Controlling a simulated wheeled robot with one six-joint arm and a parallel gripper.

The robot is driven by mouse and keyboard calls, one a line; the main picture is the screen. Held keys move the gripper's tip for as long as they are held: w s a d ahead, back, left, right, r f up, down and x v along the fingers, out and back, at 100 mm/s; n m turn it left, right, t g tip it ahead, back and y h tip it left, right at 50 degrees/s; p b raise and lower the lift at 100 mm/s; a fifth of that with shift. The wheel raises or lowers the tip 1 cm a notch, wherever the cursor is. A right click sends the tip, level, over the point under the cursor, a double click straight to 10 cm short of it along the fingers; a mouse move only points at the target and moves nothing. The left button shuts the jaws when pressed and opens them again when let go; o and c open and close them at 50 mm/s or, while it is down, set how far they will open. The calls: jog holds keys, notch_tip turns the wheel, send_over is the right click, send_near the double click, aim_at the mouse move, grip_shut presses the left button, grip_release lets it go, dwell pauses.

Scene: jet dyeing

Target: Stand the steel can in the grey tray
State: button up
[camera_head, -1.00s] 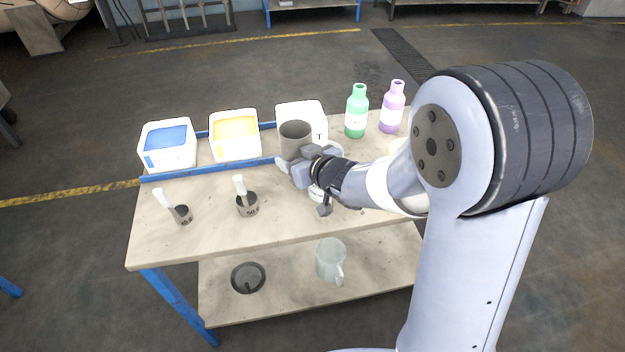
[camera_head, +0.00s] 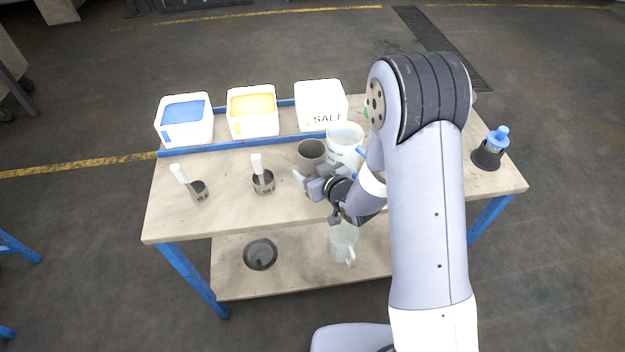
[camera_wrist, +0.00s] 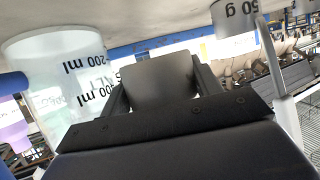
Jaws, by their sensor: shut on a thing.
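The steel can (camera_head: 312,150) is a grey open-topped cylinder, upright over the bench top. My gripper (camera_head: 310,175) is shut on it from the near side. In the wrist view the can (camera_wrist: 160,80) fills the space between my two fingers. I cannot tell whether its base touches the bench. No plainly tray-shaped grey thing shows; a round dark grey vessel (camera_head: 260,254) stands on the lower shelf and may be the tray.
A white 200 ml beaker (camera_head: 345,146) stands close right of the can. White tubs (camera_head: 186,132), one marked SALT (camera_head: 322,118), line the back behind a blue rail. A jug (camera_head: 342,245) sits on the shelf; a blue-capped bottle (camera_head: 491,150) stands right.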

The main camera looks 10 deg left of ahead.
jog(key=shift+f+p, duration=0.3)
jog(key=shift+f, duration=2)
jog(key=shift+f, duration=0.1)
jog(key=o, duration=0.7)
jog(key=shift+b, duration=0.3)
jog(key=shift+c, duration=0.2)
jog(key=shift+o, duration=0.9)
